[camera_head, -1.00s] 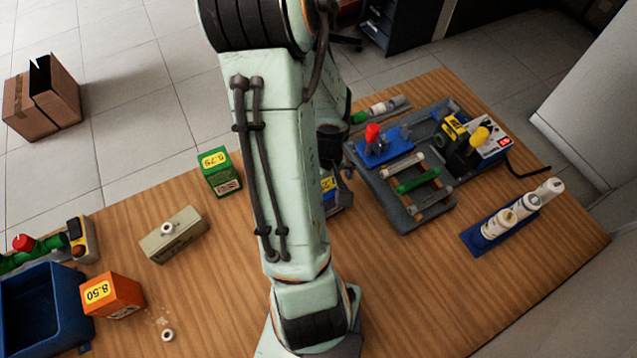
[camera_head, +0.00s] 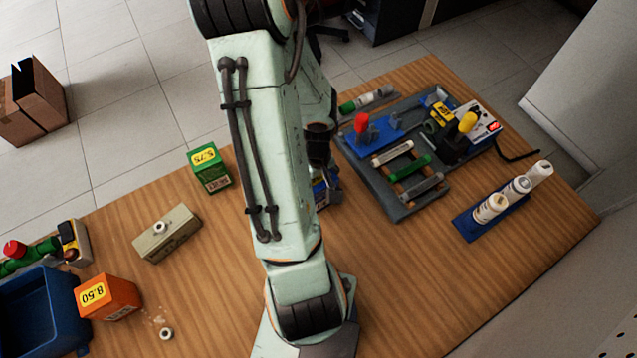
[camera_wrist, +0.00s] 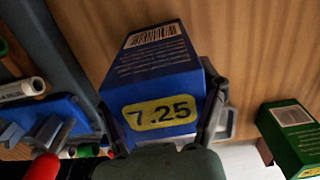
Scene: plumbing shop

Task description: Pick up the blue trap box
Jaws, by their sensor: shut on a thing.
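The blue trap box (camera_wrist: 157,72) fills the middle of the wrist view, with a yellow "7.25" label and a barcode on its side. My gripper (camera_wrist: 165,118) is shut on it, with one finger against each side of the box. In the head view my own arm hides most of the blue box (camera_head: 321,190); only a part shows just right of the arm. I cannot tell whether the box touches the table.
A green box (camera_head: 209,168) stands left of my arm, and a grey tool tray (camera_head: 400,208) lies to the right. An orange box (camera_head: 108,298), a tan box (camera_head: 166,233) and a blue bin (camera_head: 78,318) are at left.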

